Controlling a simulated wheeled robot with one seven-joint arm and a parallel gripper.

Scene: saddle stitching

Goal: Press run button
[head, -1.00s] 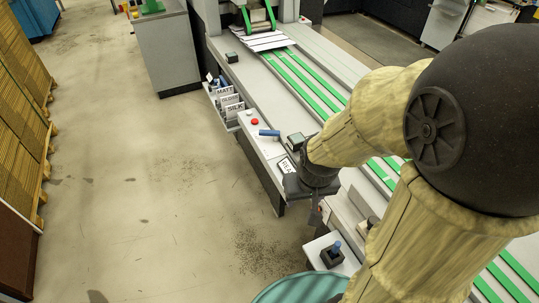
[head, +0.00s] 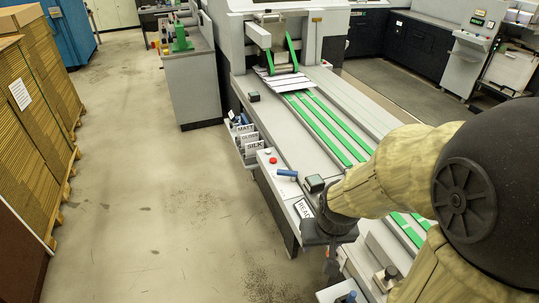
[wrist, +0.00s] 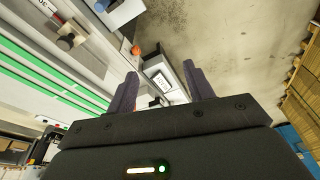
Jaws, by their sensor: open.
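The control panel (head: 285,192) runs along the near side of the stitching machine in the head view. A red button (head: 272,160) sits at its far end, with a small pale spot beside it that may be another button. I cannot tell which is the run button. A blue-handled lever (head: 287,173) and a sign starting "REA" (head: 303,208) are nearer. My gripper (wrist: 162,82) is open and empty in the wrist view, with a framed sign (wrist: 161,82) showing between its fingers. In the head view my wrist hangs by the panel's near end, the fingers mostly hidden.
Racks labelled "MATT" and "SILK" (head: 249,142) hang beyond the panel. Green belts (head: 325,128) run along the machine, with printed sheets (head: 284,82) at the far end. Cardboard stacks on pallets (head: 38,130) stand at left. The floor between is clear.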

